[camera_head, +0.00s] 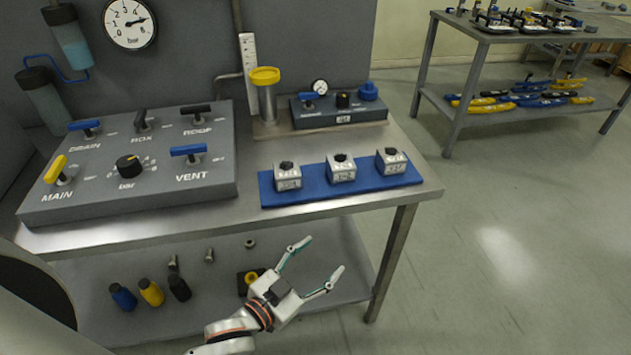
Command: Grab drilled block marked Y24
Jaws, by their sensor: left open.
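Three grey drilled blocks stand in a row on a blue mat (314,195) at the table's front right: a left block (288,183), a middle block (342,175) and a right block (391,167). Each has a dark hole on top and a small label on its front. The labels are too small to read surely, so I cannot tell which is Y24. My left gripper (319,266) is open and empty, in front of the table edge and below the blocks in the picture. My right gripper is not in view.
A grey valve panel (130,205) with several handles fills the table's left. Behind the mat stand a yellow-capped cylinder (266,95) and a grey box (339,113) with a gauge. A lower shelf (215,287) holds bottles and fittings. Open floor lies right.

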